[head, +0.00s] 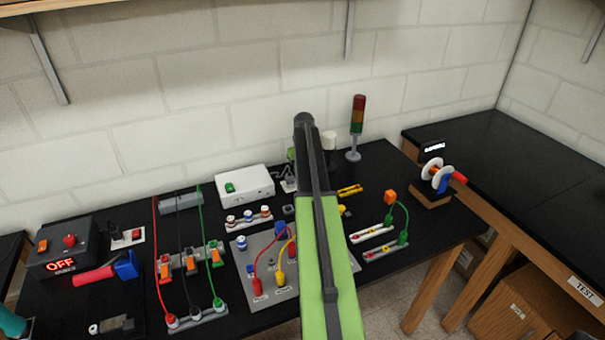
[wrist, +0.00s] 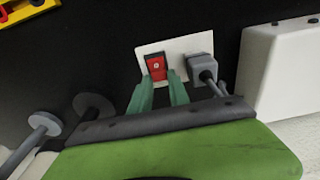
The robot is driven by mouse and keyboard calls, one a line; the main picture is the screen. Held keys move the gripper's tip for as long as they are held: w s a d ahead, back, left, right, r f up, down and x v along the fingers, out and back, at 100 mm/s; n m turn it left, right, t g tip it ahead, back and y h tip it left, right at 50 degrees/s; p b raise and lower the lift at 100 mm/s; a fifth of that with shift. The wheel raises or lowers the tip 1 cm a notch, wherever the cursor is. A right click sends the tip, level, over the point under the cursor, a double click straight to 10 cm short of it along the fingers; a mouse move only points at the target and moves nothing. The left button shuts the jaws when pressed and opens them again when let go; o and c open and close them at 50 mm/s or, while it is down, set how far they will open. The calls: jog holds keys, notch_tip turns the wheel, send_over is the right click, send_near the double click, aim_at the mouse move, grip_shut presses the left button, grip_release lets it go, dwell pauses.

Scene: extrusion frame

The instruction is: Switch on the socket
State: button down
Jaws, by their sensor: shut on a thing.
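The socket (wrist: 180,45) is a white plate on the black bench top in the wrist view. It has a red rocker switch (wrist: 156,67) on its left half and a grey plug (wrist: 201,68) with a cord on its right half. My gripper (wrist: 160,80) has its two green fingertips on either side of the near edge of the red switch, and it is shut on the switch. The fingertips partly cover the plate's near edge. In the head view my arm hides most of the socket and the gripper.
A white box (head: 245,187) stands close beside the socket. A stack light (head: 356,129) stands to the right of my arm. A grey panel (head: 264,283) with plugs and leads lies nearer. A second white switch plate (head: 125,239) lies at the left by a box reading OFF (head: 62,252).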

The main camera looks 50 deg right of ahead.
jog(key=c, duration=1.5)
grip_release()
jog(key=shift+r, duration=0.1)
jog(key=r+p, duration=0.5)
jog(key=s+r+p, duration=0.1)
jog(key=r+p, duration=1.1)
jog(key=shift+s+a, duration=0.25)
jog(key=shift+s, duration=0.1)
